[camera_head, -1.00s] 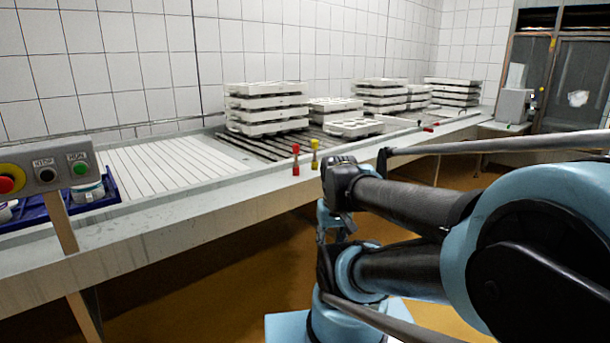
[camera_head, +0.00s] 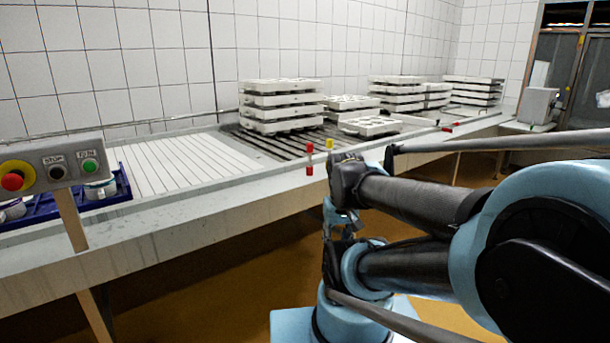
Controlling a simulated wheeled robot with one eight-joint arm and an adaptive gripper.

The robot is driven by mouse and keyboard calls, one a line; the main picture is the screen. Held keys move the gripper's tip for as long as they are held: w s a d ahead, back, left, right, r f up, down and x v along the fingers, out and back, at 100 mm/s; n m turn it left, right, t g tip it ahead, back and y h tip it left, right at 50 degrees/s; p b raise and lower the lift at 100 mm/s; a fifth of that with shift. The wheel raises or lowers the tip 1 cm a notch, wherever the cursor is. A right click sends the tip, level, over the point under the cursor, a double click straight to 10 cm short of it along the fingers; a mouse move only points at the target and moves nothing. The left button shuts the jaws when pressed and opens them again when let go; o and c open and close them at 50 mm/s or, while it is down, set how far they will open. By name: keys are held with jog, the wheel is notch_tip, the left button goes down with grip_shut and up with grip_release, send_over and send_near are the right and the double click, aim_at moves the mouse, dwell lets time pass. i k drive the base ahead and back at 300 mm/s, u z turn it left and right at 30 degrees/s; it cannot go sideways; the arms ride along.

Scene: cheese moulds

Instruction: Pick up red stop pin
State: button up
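A red stop pin (camera_head: 309,158) stands upright near the front edge of the long worktop. A yellow pin (camera_head: 329,145) stands just right of it, its lower part hidden by my arm. Another small red piece (camera_head: 447,129) lies farther right along the worktop edge. The dark end of my arm, which may be my gripper (camera_head: 347,180), is just right of and in front of the two standing pins in the picture. Its fingers cannot be made out, and I see nothing held in it. I cannot tell whether it touches the yellow pin.
Stacks of white moulds (camera_head: 281,103) stand behind the pins on a dark slatted grate. A blue crate (camera_head: 117,191) with white cups is at left, behind a control panel (camera_head: 56,171) on a post. The white slatted worktop (camera_head: 180,165) between is clear. A grey box (camera_head: 537,105) stands far right.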

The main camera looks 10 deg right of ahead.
aim_at(310, 146)
jog(key=k, duration=1.25)
jog(key=u, duration=0.35)
jog(key=i, duration=1.75)
jog(key=z, duration=0.55)
